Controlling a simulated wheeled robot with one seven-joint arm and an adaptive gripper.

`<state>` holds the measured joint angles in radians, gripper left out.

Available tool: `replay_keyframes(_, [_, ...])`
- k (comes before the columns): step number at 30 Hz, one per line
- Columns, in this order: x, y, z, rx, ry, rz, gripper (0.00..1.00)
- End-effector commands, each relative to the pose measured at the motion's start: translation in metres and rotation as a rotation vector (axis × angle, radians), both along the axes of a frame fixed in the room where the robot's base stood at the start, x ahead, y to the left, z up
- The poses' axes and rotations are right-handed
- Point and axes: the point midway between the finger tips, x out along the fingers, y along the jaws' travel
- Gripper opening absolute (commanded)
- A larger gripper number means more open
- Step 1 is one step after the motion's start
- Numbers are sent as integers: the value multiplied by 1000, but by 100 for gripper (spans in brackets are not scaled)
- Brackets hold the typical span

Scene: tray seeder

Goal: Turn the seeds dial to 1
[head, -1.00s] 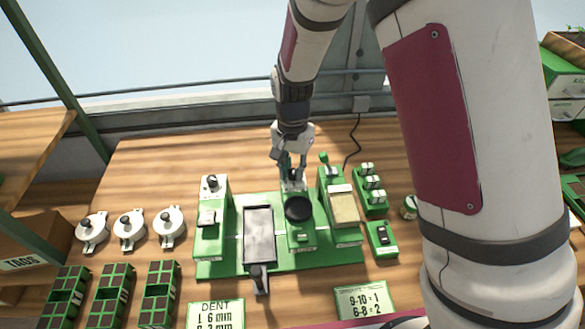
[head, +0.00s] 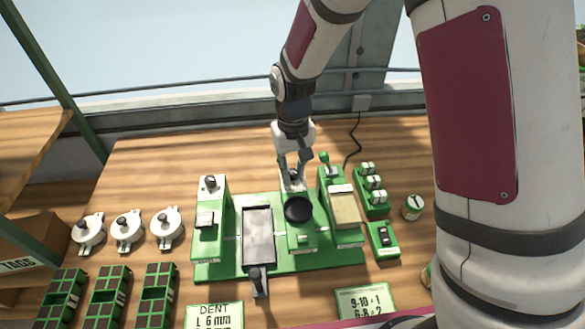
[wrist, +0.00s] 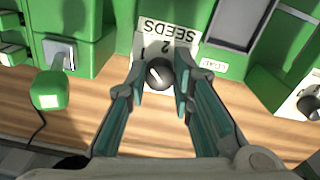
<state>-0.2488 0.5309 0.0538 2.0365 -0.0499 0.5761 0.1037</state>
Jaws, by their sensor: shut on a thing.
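The seeds dial (wrist: 160,74) is a round black knob below an upside-down white SEEDS label (wrist: 168,34) in the wrist view. A 2 shows above the knob, with a mark at its upper left that looks like a 1. A light line on the knob points to the upper left in this view. My gripper (wrist: 160,82) has one finger on each side of the knob and is shut on it. In the head view, my gripper (head: 293,170) is at the back of the middle green unit (head: 300,238), behind a black round cup (head: 298,208). The fingers partly hide the dial there.
A green-knobbed lever (head: 324,158) stands close on the right of my gripper. Another dial (head: 210,183) is on the left unit. A metal tray (head: 258,236) lies between. Bare wooden table lies behind the machine.

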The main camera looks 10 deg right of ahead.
Motion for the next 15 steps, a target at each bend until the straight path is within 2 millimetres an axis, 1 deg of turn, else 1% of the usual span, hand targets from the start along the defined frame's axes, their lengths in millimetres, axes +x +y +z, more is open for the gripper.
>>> replay_keyframes(6, [1, 0, 1, 1, -3, 134, 0])
replay_keyframes(15, [1, 0, 1, 1, -4, 230, 0])
